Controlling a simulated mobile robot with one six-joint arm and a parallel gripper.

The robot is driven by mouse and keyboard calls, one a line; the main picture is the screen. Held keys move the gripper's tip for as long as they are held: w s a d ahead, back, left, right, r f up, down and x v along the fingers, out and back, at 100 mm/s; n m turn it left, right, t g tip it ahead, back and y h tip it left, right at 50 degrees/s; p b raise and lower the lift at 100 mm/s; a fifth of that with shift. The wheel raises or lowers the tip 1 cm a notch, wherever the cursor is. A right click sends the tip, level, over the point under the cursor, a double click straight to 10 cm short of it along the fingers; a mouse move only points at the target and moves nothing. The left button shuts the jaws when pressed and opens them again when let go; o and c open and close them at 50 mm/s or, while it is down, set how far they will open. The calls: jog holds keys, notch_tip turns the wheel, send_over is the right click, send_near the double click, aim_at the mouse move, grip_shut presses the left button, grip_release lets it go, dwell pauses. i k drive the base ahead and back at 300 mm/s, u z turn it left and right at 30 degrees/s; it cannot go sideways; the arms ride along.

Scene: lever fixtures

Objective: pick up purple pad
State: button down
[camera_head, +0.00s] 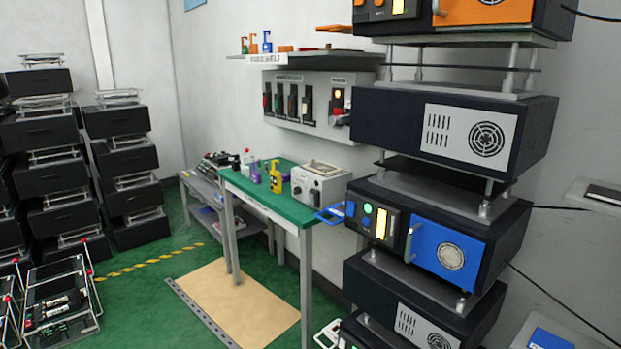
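My gripper is not in the camera_head view.
A grey box (318,183) sits on the table's right end. A tall stack of dark machines (455,128) stands at right, with a blue tray (332,213) jutting out. Black racks (60,217) fill the left. The green floor (150,310) between is open.

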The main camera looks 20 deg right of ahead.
aim_at(285, 177)
jog(key=z, duration=0.1)
jog(key=i, duration=1.45)
jog(key=u, duration=1.2)
jog(key=i, duration=1.7)
jog(key=u, duration=0.15)
